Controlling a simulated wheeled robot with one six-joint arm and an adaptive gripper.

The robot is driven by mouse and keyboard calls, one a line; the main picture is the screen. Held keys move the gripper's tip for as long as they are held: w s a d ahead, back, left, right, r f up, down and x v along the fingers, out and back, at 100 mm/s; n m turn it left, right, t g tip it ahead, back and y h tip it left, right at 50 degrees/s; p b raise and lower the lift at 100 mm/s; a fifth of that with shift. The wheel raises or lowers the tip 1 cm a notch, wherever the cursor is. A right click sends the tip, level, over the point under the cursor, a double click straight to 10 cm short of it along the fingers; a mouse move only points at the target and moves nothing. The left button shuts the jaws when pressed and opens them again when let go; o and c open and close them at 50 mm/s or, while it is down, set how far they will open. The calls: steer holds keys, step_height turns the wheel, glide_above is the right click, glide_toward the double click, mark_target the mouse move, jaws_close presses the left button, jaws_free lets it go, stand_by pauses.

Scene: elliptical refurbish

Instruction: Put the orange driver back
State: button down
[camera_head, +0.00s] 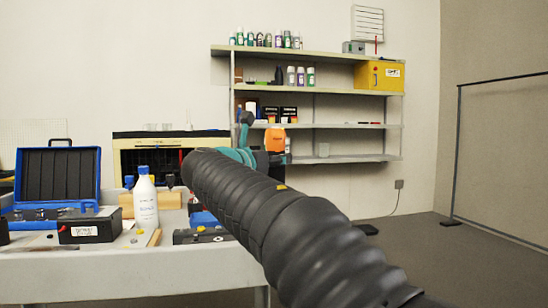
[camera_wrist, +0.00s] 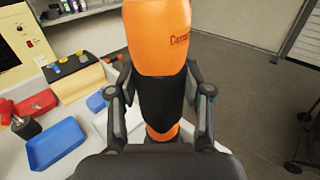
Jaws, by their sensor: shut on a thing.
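The orange and black driver (camera_wrist: 158,40) is upright in the wrist view, with its black middle between the fingers of my gripper (camera_wrist: 160,100). My gripper is shut on it. In the head view the orange top of the driver (camera_head: 275,139) shows beyond my arm, and most of my gripper is hidden by the arm. In the wrist view a wooden block (camera_wrist: 73,84) with several coloured tops in it stands on the table at the left of the driver.
The white table (camera_head: 130,267) holds an open blue case (camera_head: 58,175), a white bottle (camera_head: 146,202) and a black box (camera_head: 90,227). A blue tray (camera_wrist: 57,144) lies near my gripper. Shelves (camera_head: 310,129) stand behind.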

steer(key=shift+f, duration=0.25)
steer(key=shift+f, duration=0.15)
steer(key=shift+f, duration=0.3)
stand_by(0.3)
steer(key=shift+c, duration=2.2)
jaws_free()
steer(key=shift+o, duration=0.2)
steer(key=shift+f, duration=0.1)
